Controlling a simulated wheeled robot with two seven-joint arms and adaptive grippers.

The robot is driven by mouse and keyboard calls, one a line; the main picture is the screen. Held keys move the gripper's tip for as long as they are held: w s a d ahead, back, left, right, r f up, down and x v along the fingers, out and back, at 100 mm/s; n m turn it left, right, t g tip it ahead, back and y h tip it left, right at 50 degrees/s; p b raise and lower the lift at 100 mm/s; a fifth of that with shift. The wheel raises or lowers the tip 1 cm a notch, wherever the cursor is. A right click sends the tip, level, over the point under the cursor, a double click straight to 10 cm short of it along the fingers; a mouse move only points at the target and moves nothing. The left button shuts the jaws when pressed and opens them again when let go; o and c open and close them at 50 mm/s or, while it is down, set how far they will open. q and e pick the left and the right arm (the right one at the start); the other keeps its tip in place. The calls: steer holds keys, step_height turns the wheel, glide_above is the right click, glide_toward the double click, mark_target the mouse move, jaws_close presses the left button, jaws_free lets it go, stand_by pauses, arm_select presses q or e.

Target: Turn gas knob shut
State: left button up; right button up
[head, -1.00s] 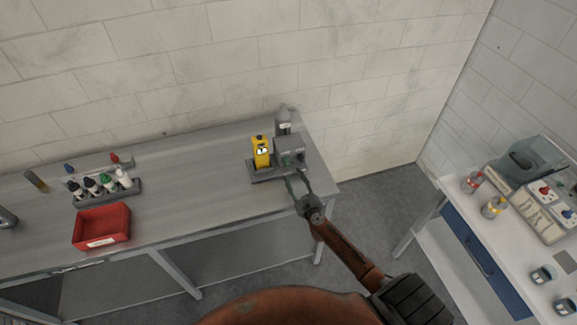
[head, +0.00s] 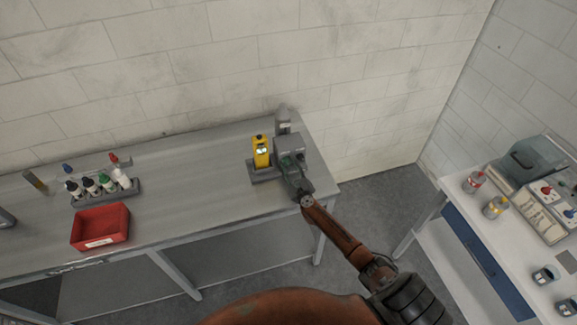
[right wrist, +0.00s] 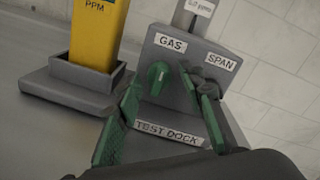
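The green gas knob (right wrist: 158,76) sits on the sloped face of the grey test dock (right wrist: 155,110), under the GAS label (right wrist: 171,42). The dock (head: 288,146) stands at the right end of the bench in the head view. My right gripper (right wrist: 168,98) is open, its green-padded fingers on either side of the knob, with visible gaps. In the head view the right gripper (head: 293,172) is at the dock's front and hides much of it. The right finger covers the area below the SPAN label (right wrist: 219,62). My left gripper is not in view.
A yellow PPM meter (right wrist: 97,30) stands in a grey holder left of the dock. A grey cylinder (head: 283,117) is behind the dock. A red bin (head: 101,228) and a bottle rack (head: 108,193) are farther left. The bench between is clear.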

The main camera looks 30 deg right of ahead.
jaws_close()
stand_by(0.3)
steer(key=shift+r+n+p, duration=0.15)
steer(key=shift+n+p, duration=1.1)
steer(key=shift+n, duration=0.15)
steer(key=n+p, duration=0.2)
steer(key=n, duration=0.2)
steer(key=shift+n+g, duration=0.3)
steer(key=n+p, duration=0.2)
steer(key=n, duration=0.3)
steer(key=shift+a, duration=0.1)
steer(key=n+p, duration=0.1)
steer(key=n, duration=0.3)
steer(key=shift+n+h, duration=0.3)
steer(key=shift+o, duration=0.8)
jaws_free()
